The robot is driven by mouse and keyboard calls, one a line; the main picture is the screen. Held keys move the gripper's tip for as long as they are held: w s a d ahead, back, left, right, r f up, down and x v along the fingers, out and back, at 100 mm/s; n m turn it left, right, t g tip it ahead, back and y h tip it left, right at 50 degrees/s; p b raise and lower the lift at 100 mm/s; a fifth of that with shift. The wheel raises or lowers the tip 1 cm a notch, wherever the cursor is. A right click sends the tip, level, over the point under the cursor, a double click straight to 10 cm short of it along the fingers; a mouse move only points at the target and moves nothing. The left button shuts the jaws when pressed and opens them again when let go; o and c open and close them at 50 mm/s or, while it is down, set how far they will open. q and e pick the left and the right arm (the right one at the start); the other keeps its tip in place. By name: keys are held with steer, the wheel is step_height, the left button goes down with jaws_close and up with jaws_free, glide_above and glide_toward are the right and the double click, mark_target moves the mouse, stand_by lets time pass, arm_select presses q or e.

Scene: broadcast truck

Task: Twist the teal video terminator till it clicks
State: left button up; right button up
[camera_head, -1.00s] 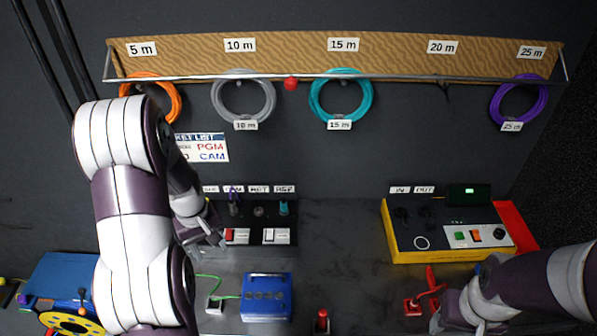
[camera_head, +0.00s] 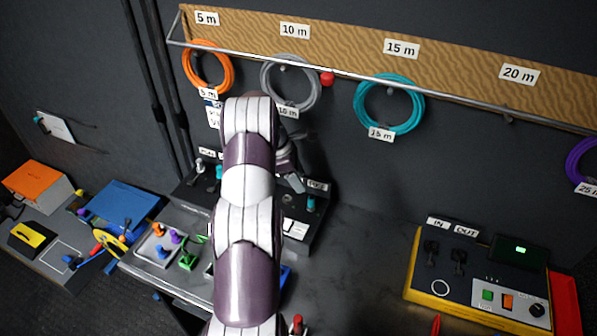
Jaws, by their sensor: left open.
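The teal video terminator (camera_head: 311,203) is a small upright teal piece at the right end of the black connector panel (camera_head: 318,228), in front of a small white label. My left arm reaches up the middle of the view and bends down over the panel. My left gripper (camera_head: 295,184) is open, just left of the terminator and slightly above it in the picture; a visible gap separates them. My left arm hides the middle of the panel and part of its sockets. My right gripper is not in view.
A yellow-edged black tester box (camera_head: 480,278) with IN and OUT labels stands at right. A grey tray (camera_head: 150,262) with several coloured connectors lies at left. Cable coils, including a teal one (camera_head: 389,104), hang from the rail behind. Counter between panel and tester is clear.

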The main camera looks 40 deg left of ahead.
mark_target(311, 194)
arm_select(q)
steer(key=p+x, duration=0.2)
steer(key=x, duration=0.7)
steer(key=shift+w+d, duration=0.1)
steer(key=shift+f, duration=0.3)
steer(key=shift+w+d+f, duration=0.1)
steer(key=shift+w+d, duration=0.05)
steer(key=shift+d, duration=0.05)
steer(key=c, duration=1)
